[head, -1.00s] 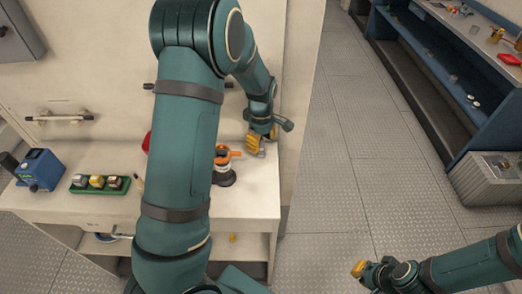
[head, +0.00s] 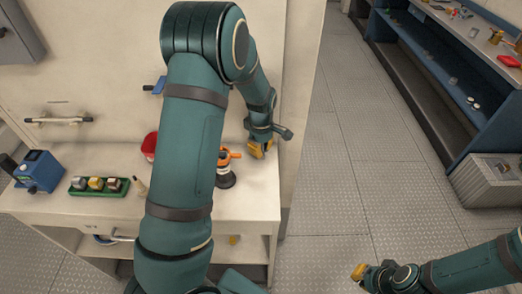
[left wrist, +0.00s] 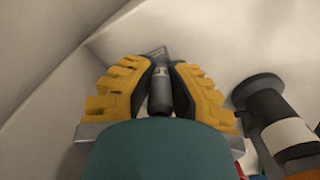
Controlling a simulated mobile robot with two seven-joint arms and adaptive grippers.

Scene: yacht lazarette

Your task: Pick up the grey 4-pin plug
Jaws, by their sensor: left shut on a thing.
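My left gripper (head: 260,149) is over the right end of the white bench, close to the back wall. In the left wrist view its yellow fingers (left wrist: 160,75) are closed on the grey plug (left wrist: 160,95), a dark grey cylinder lying between them. The plug's pins cannot be made out, and I cannot tell whether it touches the bench. In the head view the plug is hidden by the gripper. My right gripper (head: 359,271) is low at the right, over the floor and away from the bench; its finger opening is too small to judge.
A black and orange device (head: 226,168) stands just left of my left gripper. Floor to the right is clear.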

